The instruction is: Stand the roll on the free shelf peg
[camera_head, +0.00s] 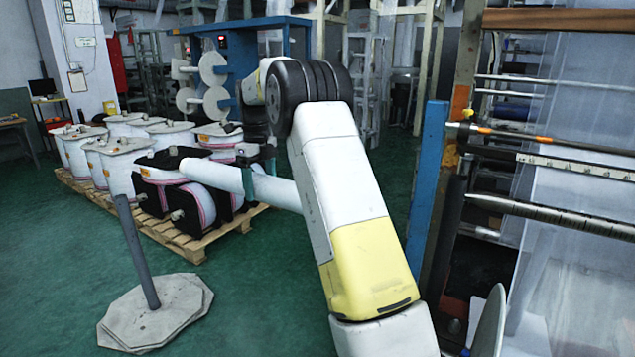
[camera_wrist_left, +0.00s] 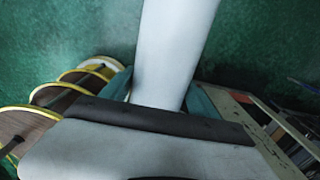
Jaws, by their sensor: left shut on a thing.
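My left gripper (camera_head: 256,168) is shut around a long white roll (camera_head: 215,174), near the middle of the head view. The roll lies roughly across that picture, and my forearm covers its right end. In the left wrist view the same roll (camera_wrist_left: 172,45) runs up out of frame between the teal fingers of my gripper (camera_wrist_left: 160,95). A grey post (camera_head: 137,250) on a flat many-sided base stands bare on the floor at the left. I cannot tell which thing is the free shelf peg. My right gripper is in neither view.
A wooden pallet (camera_head: 191,246) with several white and black spools stands behind the roll. A blue rack (camera_head: 240,57) with white discs is at the back. A blue upright (camera_head: 427,180) and horizontal bars stand at the right. Green floor between post and arm is clear.

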